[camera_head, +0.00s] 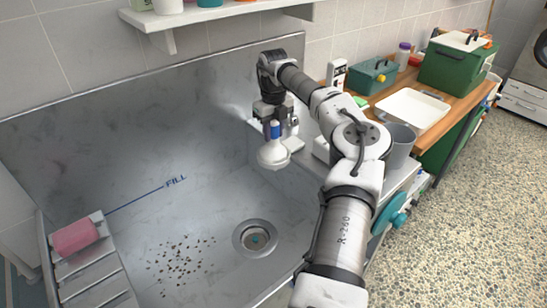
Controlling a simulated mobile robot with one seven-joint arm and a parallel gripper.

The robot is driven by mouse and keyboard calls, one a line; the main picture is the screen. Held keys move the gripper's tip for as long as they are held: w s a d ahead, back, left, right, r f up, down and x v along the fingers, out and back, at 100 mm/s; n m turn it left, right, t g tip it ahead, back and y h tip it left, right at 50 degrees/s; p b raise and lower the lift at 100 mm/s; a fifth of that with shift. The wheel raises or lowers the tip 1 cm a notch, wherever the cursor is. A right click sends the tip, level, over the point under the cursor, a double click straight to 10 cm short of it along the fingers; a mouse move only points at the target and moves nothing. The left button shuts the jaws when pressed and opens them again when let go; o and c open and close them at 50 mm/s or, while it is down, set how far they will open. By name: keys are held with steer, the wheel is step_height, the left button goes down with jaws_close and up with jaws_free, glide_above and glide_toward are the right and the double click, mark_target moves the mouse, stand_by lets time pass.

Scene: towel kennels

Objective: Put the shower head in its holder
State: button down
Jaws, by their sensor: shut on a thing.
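My gripper (273,116) points down over the right side of the grey tub. It is shut on the shower head (273,155), a white, rounded head with a blue section at its top. The shower head hangs below the fingers, above the tub floor and apart from it. The fingertips are small and partly covered by the gripper body. I cannot pick out the holder for certain; small metal and white fittings (294,124) show just behind and to the right of the gripper, partly hidden by it and my arm.
The tub has a drain (255,238), scattered brown specks (180,262) and a slatted rack (92,270) with a pink sponge (75,236) at left. A wall shelf (215,12) is above. A grey bucket (399,146), white tray (413,110) and green boxes (455,66) stand right.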

stand_by(0.3)
steer(key=c, duration=1)
jaws_free()
steer(key=shift+o, duration=0.2)
step_height(320, 180, up, 14)
steer(key=shift+f+b, duration=0.1)
steer(key=shift+b, duration=0.9)
